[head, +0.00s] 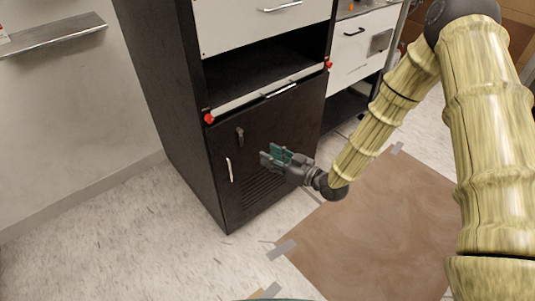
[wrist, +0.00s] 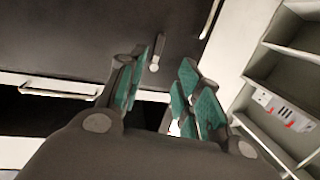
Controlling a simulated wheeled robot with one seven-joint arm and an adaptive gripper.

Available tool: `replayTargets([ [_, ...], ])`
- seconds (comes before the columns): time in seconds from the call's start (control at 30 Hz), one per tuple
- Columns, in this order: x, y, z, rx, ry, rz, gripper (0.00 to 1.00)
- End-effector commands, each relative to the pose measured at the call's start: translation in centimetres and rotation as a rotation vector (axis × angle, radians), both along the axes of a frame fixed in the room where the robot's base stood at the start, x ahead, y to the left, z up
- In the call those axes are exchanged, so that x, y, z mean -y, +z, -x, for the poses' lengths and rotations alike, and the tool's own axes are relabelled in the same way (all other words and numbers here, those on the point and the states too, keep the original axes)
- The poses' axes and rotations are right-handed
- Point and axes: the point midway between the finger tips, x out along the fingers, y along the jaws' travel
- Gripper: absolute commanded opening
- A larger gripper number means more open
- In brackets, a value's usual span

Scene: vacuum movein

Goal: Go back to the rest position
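My gripper (head: 275,157) is in front of the lower dark door (head: 290,130) of the black cabinet. The fingers have green pads and stand apart in the wrist view (wrist: 160,92), with nothing held between them. The arm reaches down from the upper right of the head view. The door looks shut. It has a small latch (head: 240,135) and a vertical handle (head: 229,170), both to the left of my gripper in the head view. I cannot see the gripper touching either one.
An open slot (head: 255,75) lies above the door, with a light bar (head: 268,92) and red end pieces at its lower edge. A wall shelf (head: 55,35) is at the left. Brown sheeting (head: 370,235) taped to the floor lies at the right. Floor left of it is clear.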

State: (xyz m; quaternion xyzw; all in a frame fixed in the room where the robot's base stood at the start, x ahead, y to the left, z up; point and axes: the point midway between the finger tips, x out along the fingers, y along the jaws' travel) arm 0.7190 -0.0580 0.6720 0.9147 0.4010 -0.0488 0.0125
Motion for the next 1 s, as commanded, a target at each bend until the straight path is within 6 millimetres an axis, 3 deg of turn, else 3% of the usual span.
replayTargets([
  [0.43,0.0,0.0,0.0,-0.001,0.000,0.001,0.35],
  [0.57,0.2,-1.4,0.8,-0.045,-0.015,0.016,0.35],
  [0.67,0.7,-4.5,2.6,-0.149,-0.051,0.050,0.35],
  [0.77,1.8,-8.7,5.7,-0.299,-0.108,0.103,0.35],
  [1.0,5.8,-17.7,15.4,-0.679,-0.268,0.250,0.35],
])
